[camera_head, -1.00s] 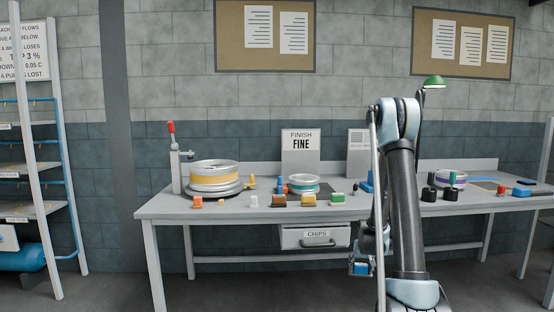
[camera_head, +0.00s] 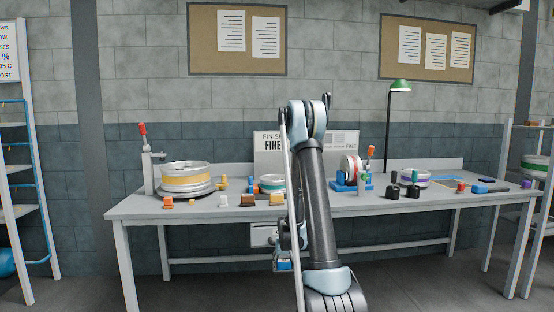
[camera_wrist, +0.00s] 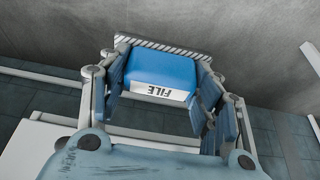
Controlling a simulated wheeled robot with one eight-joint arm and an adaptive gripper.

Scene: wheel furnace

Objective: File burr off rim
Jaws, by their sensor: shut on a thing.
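The file (camera_wrist: 160,72) has a blue body, a white FILE label and a ridged grey edge. It sits between the fingers of my gripper (camera_head: 285,263), which is shut on it. In the head view the gripper hangs low, in front of the bench and below its top, apart from the wheels. A wheel with a yellow band (camera_head: 186,174) lies flat on a round base at the bench's left, beside a red-handled post (camera_head: 147,160). A red-banded wheel (camera_head: 349,167) stands upright on a blue stand (camera_head: 347,186). I cannot make out a burr on any rim.
The grey bench (camera_head: 140,210) also bears a teal-banded wheel (camera_head: 272,182), partly behind my arm, a purple-and-green wheel (camera_head: 415,177), a green lamp (camera_head: 400,86) and several small blocks along its front. A shelf rack (camera_head: 20,180) stands left. The floor before the bench is open.

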